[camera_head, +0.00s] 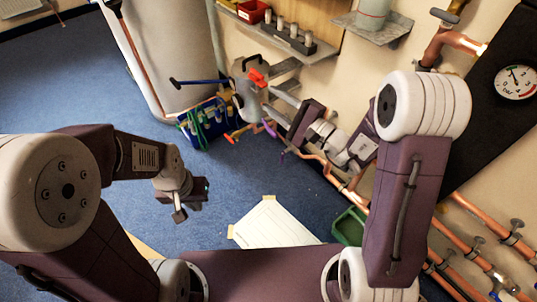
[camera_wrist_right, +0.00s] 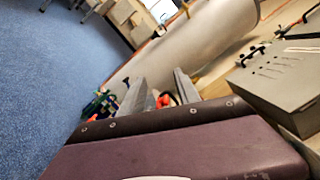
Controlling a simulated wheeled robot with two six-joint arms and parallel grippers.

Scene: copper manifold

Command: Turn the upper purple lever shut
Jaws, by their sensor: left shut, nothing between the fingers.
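A purple lever (camera_head: 270,129) shows at the lower side of the grey valve manifold (camera_head: 248,95) in the head view. I cannot tell whether another purple lever is hidden behind my right arm. My right gripper (camera_head: 283,83) is beside the manifold with its fingers apart and empty, near the red lever (camera_head: 258,77). In the right wrist view the two grey fingers (camera_wrist_right: 160,90) stand apart, with a red part (camera_wrist_right: 164,100) visible between them; no purple lever is clear there. My left gripper (camera_head: 181,212) is shut and empty, over the floor, well away from the manifold.
A blue lever (camera_head: 200,82) sticks out left from the manifold, and an orange lever (camera_head: 238,133) lies below. A blue crate (camera_head: 207,122) stands behind on the floor. A tank (camera_head: 170,50) is at back left. Copper pipes (camera_head: 470,255) run along the right wall.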

